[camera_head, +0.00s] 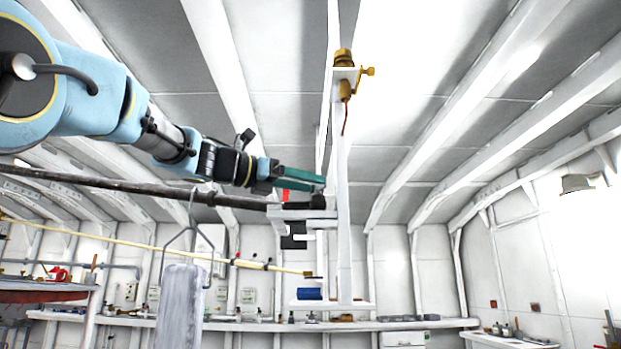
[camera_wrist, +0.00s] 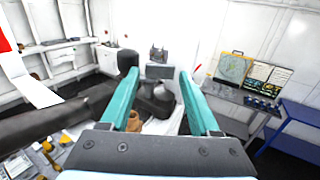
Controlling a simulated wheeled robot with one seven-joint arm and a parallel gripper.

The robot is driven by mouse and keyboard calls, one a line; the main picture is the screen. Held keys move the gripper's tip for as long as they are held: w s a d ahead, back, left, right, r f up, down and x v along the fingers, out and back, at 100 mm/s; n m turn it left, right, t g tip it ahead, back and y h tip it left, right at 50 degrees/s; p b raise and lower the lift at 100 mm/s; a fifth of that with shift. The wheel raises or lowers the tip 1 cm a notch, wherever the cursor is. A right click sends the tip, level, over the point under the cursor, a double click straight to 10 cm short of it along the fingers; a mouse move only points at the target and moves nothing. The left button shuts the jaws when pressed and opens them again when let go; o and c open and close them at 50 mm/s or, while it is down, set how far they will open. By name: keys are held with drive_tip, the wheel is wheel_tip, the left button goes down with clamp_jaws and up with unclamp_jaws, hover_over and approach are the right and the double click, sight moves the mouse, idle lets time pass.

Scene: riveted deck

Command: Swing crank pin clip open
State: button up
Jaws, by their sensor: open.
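My gripper (camera_head: 318,186) has teal fingers, and in the head view it reaches right to just above a small black fitting (camera_head: 318,202) on a white bracket. In the wrist view the fingers (camera_wrist: 158,80) stand apart, with black parts (camera_wrist: 156,100) showing between and beyond them. Nothing is clearly held. A thick dark bar (camera_head: 150,190) runs to the bracket, and it also shows at the left of the wrist view (camera_wrist: 40,125). I cannot pick out the crank pin clip with certainty; the fingers partly hide this area.
A white post (camera_head: 343,240) rises beside the fitting, with a brass fitting (camera_head: 345,85) near its top. A thin yellowish pole (camera_head: 150,245) runs below the dark bar. A workbench (camera_head: 250,324) lines the back wall. Open air lies right of the post.

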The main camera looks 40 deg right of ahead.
drive_tip(key=shift+s+d, duration=0.1)
drive_tip(key=shift+d, duration=0.5)
clamp_jaws()
